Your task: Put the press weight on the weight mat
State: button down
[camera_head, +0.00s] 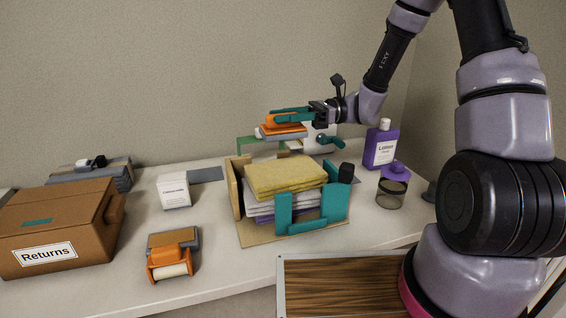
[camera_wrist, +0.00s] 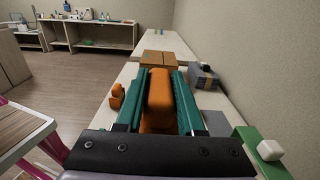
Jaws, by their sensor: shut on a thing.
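My gripper (camera_head: 287,117) is shut on an orange block-like thing, likely the press weight (camera_head: 284,129), and holds it in the air above the back of the counter. Its orange top also shows between the teal fingers in the wrist view (camera_wrist: 160,95); its underside is hidden there. A flat grey mat (camera_head: 207,174), likely the weight mat, lies on the counter left of and below my gripper. It shows right of the fingers in the wrist view (camera_wrist: 217,122). The mat looks bare.
A wooden holder with folded cloths (camera_head: 286,178) and teal front posts stands below the gripper. A white box (camera_head: 174,190) stands beside the mat. A Returns box (camera_head: 50,235), an orange roller (camera_head: 172,256), a purple lotion bottle (camera_head: 382,146) and a jar (camera_head: 391,190) stand around.

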jog(key=shift+w, duration=0.1)
jog(key=shift+f, duration=4.75)
jog(key=shift+f, duration=0.15)
jog(key=c, duration=0.5)
grip_release()
jog(key=shift+f, duration=0.1)
